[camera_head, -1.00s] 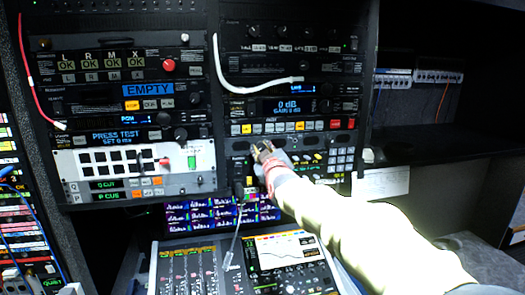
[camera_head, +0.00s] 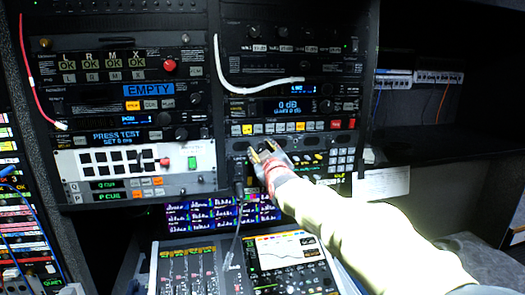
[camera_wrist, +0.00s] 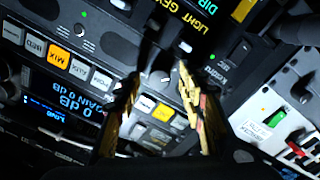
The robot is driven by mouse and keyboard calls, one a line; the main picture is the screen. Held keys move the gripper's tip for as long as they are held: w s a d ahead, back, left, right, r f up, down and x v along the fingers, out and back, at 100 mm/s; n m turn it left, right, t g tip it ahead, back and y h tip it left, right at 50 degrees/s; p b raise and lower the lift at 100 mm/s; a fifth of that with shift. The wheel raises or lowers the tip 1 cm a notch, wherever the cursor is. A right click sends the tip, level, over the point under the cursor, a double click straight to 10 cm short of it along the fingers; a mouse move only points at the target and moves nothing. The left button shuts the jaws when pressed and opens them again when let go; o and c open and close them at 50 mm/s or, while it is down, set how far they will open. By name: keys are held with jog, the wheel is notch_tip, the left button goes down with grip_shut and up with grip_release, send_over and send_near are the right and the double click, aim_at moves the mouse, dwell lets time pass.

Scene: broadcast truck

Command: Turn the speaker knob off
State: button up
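My gripper (camera_head: 262,148) is in front of the lower part of the right rack, below the row of lit buttons. In the wrist view my gripper (camera_wrist: 158,72) is open, with its two gold-and-black fingers apart and nothing clasped. A small pale round knob-like part (camera_wrist: 160,79) shows between the fingertips in that view. I cannot tell whether the fingers touch it. No label reading "speaker" is legible, so I cannot tell for sure which knob is the speaker knob. In the head view my fingers and wrist hide part of that panel.
A mixing console (camera_head: 285,262) stands below the rack, with a meter screen (camera_head: 200,214) behind it. A white cable (camera_head: 255,88) hangs across the upper right rack. The left rack (camera_head: 136,160) holds more lit units. A dark, mostly empty shelf (camera_head: 430,145) lies right.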

jog(key=shift+s, duration=0.1)
jog(key=v, duration=1.2)
